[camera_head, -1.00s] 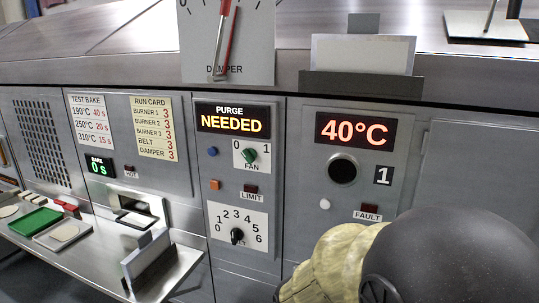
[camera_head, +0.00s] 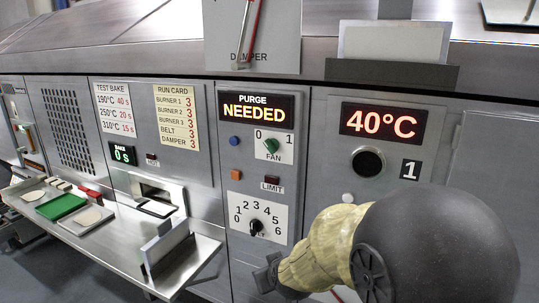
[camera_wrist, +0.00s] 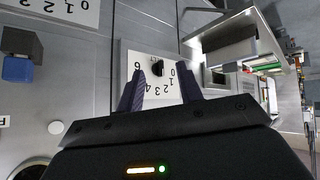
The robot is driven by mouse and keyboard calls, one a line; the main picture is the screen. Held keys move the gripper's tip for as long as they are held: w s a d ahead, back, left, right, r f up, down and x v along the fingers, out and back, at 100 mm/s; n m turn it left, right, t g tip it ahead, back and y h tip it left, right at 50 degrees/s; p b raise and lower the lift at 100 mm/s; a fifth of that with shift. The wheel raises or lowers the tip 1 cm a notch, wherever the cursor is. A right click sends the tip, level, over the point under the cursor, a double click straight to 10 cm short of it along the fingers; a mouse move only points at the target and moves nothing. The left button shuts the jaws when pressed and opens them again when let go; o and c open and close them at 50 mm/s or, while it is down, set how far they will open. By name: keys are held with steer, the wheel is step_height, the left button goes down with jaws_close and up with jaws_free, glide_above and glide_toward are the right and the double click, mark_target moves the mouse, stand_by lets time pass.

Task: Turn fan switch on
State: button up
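The fan switch (camera_head: 271,146) is a small green knob on a white plate marked 0 and 1, labelled FAN, below the PURGE NEEDED display (camera_head: 256,107). Its pointer seems to lean toward the 0, but it is small. I do not make it out in the wrist view. My gripper (camera_head: 268,275) is low in front of the panel, below the fan switch and the belt dial (camera_head: 254,227). In the wrist view my gripper (camera_wrist: 160,78) has its two fingers apart with nothing held, facing the belt dial's plate (camera_wrist: 151,92), which appears upside down.
A blue button (camera_head: 234,141) and an orange button (camera_head: 235,171) sit left of the switch. The LIMIT lamp (camera_head: 271,180) is below it. A metal shelf (camera_head: 205,248) with an upright plate juts out at left. My arm covers the lower right.

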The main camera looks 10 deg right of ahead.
mark_target(269, 150)
steer(key=w+a+r+t+h+b, duration=0.1)
steer(key=w+r+t+h, duration=0.3)
steer(key=r, duration=0.4)
steer(key=w+a+r+n+t+h+b, duration=0.1)
steer(key=w+r+t+h+b, duration=0.1)
steer(key=w+r+t+h, duration=0.2)
step_height(269, 150, up, 4)
steer(key=w+t, duration=0.2)
steer(key=shift+w+r+n+t, duration=0.2)
steer(key=shift+n+t, duration=0.1)
steer(key=shift+t, duration=0.1)
steer(key=shift+a, duration=0.1)
steer(key=p+x, duration=0.5)
steer(key=x, duration=1.2)
steer(key=shift+w, duration=0.2)
jaws_close()
